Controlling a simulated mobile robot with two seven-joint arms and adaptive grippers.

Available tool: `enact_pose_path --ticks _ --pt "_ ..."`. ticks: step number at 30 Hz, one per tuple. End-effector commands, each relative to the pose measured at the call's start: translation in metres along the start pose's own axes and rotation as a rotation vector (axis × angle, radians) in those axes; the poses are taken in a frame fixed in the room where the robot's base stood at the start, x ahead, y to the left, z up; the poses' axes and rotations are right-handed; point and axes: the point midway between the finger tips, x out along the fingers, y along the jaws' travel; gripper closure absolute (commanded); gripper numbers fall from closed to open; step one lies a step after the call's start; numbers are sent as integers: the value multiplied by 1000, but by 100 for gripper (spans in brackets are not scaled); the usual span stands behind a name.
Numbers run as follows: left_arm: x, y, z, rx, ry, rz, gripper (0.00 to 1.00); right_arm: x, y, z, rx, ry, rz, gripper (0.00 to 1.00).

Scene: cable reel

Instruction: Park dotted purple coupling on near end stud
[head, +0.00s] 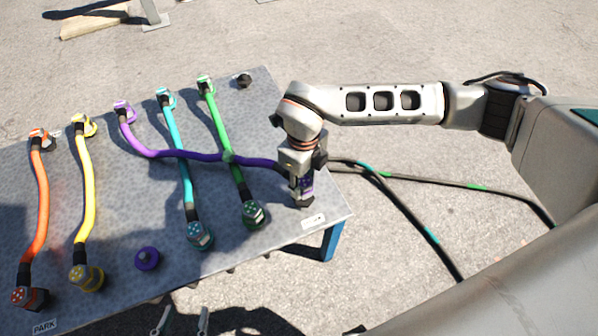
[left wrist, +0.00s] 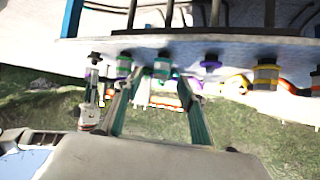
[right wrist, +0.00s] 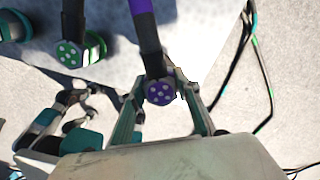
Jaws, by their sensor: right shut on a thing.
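The purple coupling with white dots (right wrist: 160,92) is at the end of the purple cable (head: 200,156), between the fingers of my right gripper (right wrist: 158,78). In the head view the right gripper (head: 303,182) points down at the table's near right corner, shut on this coupling (head: 307,185). A black stud (head: 303,202) shows directly below it; I cannot tell whether the coupling is seated on it. My left gripper (head: 183,318) is open and empty beyond the table's near edge. It is also open in the left wrist view (left wrist: 160,78).
Orange (head: 40,210), yellow (head: 87,190), teal (head: 184,165) and green (head: 238,185) cables lie across the table (head: 120,210). The purple cable crosses the teal and green ones. A purple socket (head: 147,258) stands empty. Another black stud (head: 243,80) is at the far right.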

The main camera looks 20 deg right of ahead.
Motion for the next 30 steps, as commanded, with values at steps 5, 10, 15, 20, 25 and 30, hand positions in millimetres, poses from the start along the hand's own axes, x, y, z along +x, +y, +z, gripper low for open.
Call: enact_pose_path --ticks 5,10,15,20,25,30 --pt "2 -1 -17 -14 33 -8 60 12 -1 2 1 -4 -1 94" --pt "2 -1 -13 -15 25 -9 60 18 -1 2 1 -5 -1 94" --pt "1 -1 -10 -13 19 -7 60 20 -1 2 1 -5 -1 94" --pt "0 -1 -10 -7 19 -5 60 19 -1 2 0 -5 -1 94" --pt "0 -2 -13 1 24 -4 60 19 0 2 0 -6 -2 94" --pt "-1 -3 -17 5 31 -5 60 18 0 2 1 -5 -2 94"
